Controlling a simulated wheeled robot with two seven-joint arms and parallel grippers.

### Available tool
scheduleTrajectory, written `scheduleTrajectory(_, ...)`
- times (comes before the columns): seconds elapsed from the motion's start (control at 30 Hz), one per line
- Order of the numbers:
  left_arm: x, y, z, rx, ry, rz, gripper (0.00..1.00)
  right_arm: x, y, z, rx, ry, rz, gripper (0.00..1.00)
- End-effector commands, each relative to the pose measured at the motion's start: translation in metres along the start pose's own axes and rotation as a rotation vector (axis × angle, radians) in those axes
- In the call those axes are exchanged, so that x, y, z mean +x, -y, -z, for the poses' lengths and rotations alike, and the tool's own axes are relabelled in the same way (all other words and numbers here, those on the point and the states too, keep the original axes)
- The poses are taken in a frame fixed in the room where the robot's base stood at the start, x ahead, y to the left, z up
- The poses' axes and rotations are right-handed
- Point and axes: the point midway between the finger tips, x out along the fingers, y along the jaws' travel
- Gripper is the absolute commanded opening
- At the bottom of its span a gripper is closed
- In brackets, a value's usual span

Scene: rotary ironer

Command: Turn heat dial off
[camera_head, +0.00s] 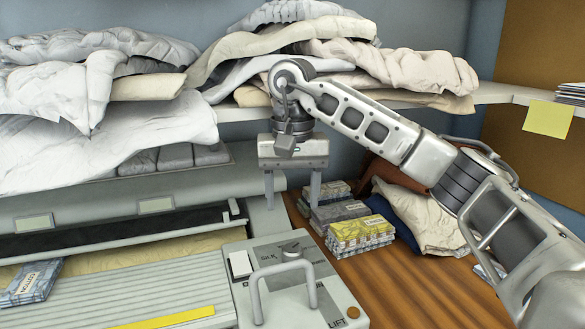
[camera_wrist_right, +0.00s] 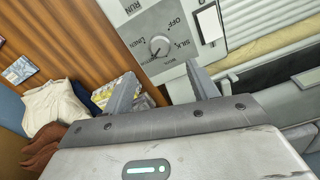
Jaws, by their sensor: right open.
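The heat dial (camera_wrist_right: 159,46) is a small round grey knob on the ironer's light control panel, with OFF and SILK printed around it in the right wrist view. I cannot tell for certain which mark it points to. In the head view the dial (camera_head: 290,247) sits behind the metal handle. My right gripper (camera_head: 292,203) is open and empty, fingers pointing down, above and behind the panel. In the right wrist view my right gripper (camera_wrist_right: 162,68) has its two fingers apart, with the dial beyond them and not touched. My left gripper is not in view.
A raised metal handle (camera_head: 283,272) stands on the panel close in front of the dial. The ironer's roller bed (camera_head: 140,290) lies to the left. Packaged cloth bundles (camera_head: 360,233) lie on the wooden surface to the right. A shelf with folded linens (camera_head: 400,70) runs behind.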

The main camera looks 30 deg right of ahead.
Motion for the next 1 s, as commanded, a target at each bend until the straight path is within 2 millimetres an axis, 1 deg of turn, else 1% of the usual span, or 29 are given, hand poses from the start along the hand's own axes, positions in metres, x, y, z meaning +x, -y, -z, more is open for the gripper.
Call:
scheduleTrajectory(0.03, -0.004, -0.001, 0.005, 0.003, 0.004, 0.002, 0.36, -0.017, 0.000, 0.001, 0.000, -0.004, 0.002, 0.59)
scheduleTrajectory(0.1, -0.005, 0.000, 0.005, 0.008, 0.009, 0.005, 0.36, -0.028, 0.000, 0.001, 0.001, -0.003, 0.001, 0.59)
scheduleTrajectory(0.2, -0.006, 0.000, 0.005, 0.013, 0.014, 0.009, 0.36, -0.041, 0.000, 0.000, -0.001, -0.002, 0.000, 0.59)
scheduleTrajectory(0.3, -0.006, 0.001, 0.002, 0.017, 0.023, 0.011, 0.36, -0.047, 0.000, 0.000, -0.001, 0.000, 0.000, 0.59)
scheduleTrajectory(0.4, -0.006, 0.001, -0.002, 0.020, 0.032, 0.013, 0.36, -0.050, 0.000, 0.000, -0.001, 0.000, 0.000, 0.59)
scheduleTrajectory(0.53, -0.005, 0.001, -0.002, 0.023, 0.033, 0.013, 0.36, -0.050, 0.000, 0.000, -0.001, 0.001, 0.000, 0.59)
scheduleTrajectory(1.0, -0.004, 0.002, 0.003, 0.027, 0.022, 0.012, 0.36, -0.049, 0.000, 0.000, -0.001, 0.000, 0.000, 0.59)
